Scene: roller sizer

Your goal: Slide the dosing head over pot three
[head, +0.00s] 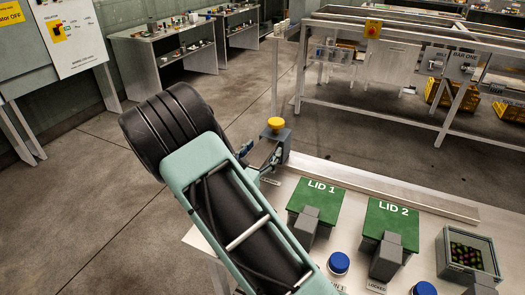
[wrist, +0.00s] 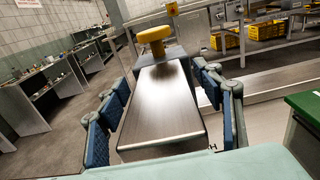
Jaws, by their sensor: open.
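The knob also shows in the head view (head: 277,124). I see gaps beside the block and cannot tell if a pad touches it. No part is legibly marked as the dosing head or pot three. Two blue round caps (head: 338,263) (head: 424,289) sit at the front of the bench. My arm hides part of the bench.
Green boxes marked LID 1 (head: 318,200) and LID 2 (head: 392,218) stand right of my gripper, with grey latches in front. An open grey box (head: 484,242) with small dark items stands at the far right. A metal rail (head: 385,188) runs along the bench's back.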

